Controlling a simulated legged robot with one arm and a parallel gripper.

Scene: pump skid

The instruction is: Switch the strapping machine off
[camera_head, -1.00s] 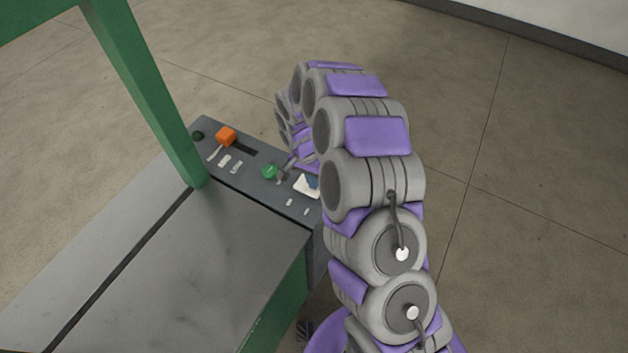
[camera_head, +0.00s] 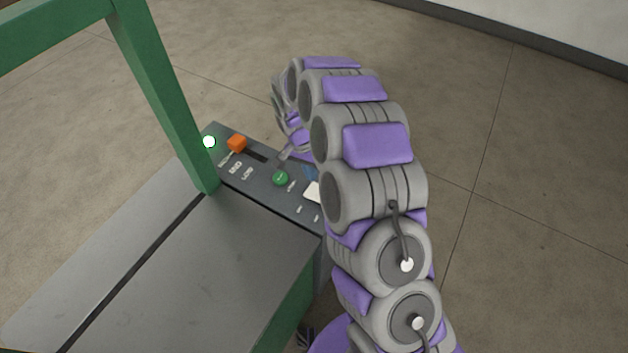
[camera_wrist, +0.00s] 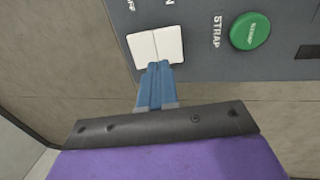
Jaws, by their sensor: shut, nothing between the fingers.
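The strapping machine's dark control panel (camera_head: 262,186) runs along the edge of its grey table top. A white rocker switch (camera_head: 312,191) sits near the panel's right end, partly hidden by my arm. It also shows in the wrist view (camera_wrist: 143,49), with a seam between its two halves. My gripper (camera_wrist: 157,66) is shut and empty, its blue fingertips overlapping the rocker's lower edge. Whether they touch it I cannot tell. A green button (camera_wrist: 250,31) marked STRAP is to the right. A lamp (camera_head: 209,142) at the panel's far left end is lit.
An orange knob (camera_head: 237,144) stands by a slot on the panel. A green frame post (camera_head: 164,100) rises close to the panel's left part. The grey table top (camera_head: 190,270) is bare. Open floor (camera_head: 520,210) lies right of my arm.

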